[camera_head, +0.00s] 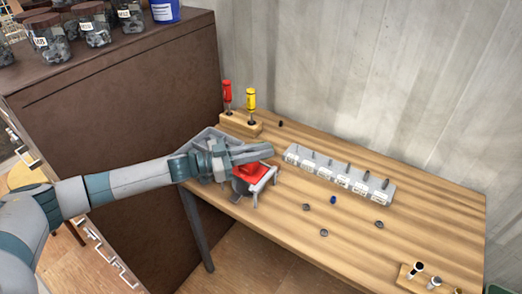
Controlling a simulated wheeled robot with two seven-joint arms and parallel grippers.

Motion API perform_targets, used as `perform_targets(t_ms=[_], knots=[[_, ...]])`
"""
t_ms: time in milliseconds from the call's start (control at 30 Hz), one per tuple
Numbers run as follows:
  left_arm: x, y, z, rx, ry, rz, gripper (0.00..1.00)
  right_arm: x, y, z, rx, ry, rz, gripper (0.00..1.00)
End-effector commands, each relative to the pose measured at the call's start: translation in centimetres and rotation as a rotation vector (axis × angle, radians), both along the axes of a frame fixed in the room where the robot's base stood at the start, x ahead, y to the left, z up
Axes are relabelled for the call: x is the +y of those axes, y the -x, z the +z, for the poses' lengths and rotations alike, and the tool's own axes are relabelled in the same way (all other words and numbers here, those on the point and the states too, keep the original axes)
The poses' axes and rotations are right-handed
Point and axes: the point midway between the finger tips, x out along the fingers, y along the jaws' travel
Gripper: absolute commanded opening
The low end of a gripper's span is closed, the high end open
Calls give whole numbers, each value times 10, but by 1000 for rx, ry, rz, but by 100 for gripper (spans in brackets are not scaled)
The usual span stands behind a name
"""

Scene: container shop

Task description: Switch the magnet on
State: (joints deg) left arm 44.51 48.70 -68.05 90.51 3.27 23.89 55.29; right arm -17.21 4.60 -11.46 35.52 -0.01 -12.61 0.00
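My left gripper (262,153) reaches in from the left over the near left corner of the wooden bench. Its fingers overlap the top of a grey device with a red part (249,173), which may be the magnet; the picture does not make this certain. No separate switch can be made out, and the gripper hides part of the device. I cannot tell whether the fingers touch it or are shut. My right gripper is out of view.
A red-handled tool (227,91) and a yellow-handled tool (251,98) stand in a wooden block behind. A grey labelled rack (338,176) sits mid-bench. Several small rings and a blue piece (333,199) lie in front. A brown cabinet (120,120) stands left.

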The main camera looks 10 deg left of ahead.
Motion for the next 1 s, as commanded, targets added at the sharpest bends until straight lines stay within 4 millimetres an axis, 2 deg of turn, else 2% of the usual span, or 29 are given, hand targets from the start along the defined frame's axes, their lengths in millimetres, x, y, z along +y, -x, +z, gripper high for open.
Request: perform_targets(t_ms=[567, 1000], knots=[[0, 0, 1, 1, 2, 42, 0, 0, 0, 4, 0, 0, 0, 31], [5, -6, 1, 6, 6, 263, 0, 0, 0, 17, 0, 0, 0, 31]])
